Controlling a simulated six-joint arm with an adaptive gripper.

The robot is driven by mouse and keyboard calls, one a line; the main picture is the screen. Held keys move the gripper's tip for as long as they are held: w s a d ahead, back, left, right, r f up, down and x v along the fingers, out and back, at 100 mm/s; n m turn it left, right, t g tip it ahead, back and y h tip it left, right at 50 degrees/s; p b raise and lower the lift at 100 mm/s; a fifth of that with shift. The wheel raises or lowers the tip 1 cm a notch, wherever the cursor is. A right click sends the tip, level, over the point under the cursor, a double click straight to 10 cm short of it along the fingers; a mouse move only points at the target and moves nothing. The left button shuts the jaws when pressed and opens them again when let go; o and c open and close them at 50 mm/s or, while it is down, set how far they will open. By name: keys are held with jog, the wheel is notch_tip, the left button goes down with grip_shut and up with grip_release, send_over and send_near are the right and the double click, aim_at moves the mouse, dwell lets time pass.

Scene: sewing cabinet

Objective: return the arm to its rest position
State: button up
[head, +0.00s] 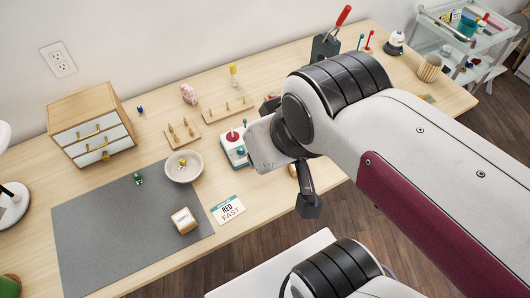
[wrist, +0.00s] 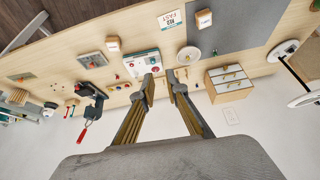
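My arm (head: 420,150) reaches in from the right of the head view, over the wooden table (head: 290,70) and its front edge. My gripper (head: 309,205) hangs below the wrist near that edge and is partly hidden by my own arm. In the wrist view my gripper (wrist: 160,78) shows two fingers with a gap between the tips and nothing held. The camera there looks across the table, which appears upside down. The white and teal device with a red knob (head: 233,148) is beyond the fingertips in the wrist view (wrist: 144,62).
A clamp-like black tool with a red handle (head: 325,45) stands at the back. A cart (head: 470,40) is at upper right.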

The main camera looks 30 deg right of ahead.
jog(key=shift+s+f, duration=0.1)
jog(key=shift+s, duration=0.15)
jog(key=o, duration=0.4)
jog(key=shift+n, duration=0.3)
